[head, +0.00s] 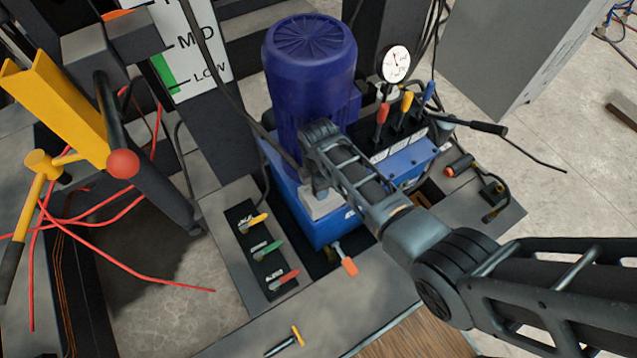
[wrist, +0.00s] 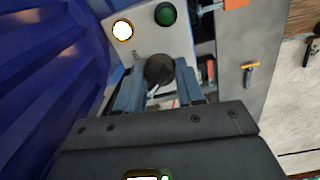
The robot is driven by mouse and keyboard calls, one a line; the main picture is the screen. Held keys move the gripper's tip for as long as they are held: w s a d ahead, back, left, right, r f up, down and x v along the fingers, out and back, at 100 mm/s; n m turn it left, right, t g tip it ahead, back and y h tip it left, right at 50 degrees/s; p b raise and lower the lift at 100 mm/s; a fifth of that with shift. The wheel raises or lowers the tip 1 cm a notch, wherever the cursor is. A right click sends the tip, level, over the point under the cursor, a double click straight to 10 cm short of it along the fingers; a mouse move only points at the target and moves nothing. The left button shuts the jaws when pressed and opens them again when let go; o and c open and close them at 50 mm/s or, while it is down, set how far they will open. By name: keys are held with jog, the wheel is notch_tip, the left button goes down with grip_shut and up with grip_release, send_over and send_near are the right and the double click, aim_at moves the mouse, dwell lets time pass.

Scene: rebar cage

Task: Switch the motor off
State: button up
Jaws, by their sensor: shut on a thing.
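The blue motor (head: 308,85) with a finned round cap stands upright on the blue pump unit (head: 325,228). A light grey control panel (head: 322,206) sits at its base, partly hidden by my gripper (head: 312,185). In the wrist view the panel (wrist: 150,42) carries a white, lit-looking button (wrist: 123,30), a dark green button (wrist: 165,14) and a black round knob (wrist: 160,68). My gripper (wrist: 160,82) has its two fingers on either side of the black knob and is shut on it. The knob's pointer mark is not clear.
Red, yellow and blue levers (head: 405,105) and a pressure gauge (head: 395,64) stand right of the motor. Several coloured handles (head: 268,250) lie on a black strip at left. A yellow post (head: 55,105) and red cables are further left. Bare floor shows at right.

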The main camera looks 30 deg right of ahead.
jog(key=shift+n, duration=0.6)
jog(key=o, duration=1)
jog(key=shift+o, duration=0.2)
jog(key=shift+r+p, duration=0.45)
jog(key=shift+r, duration=3.45)
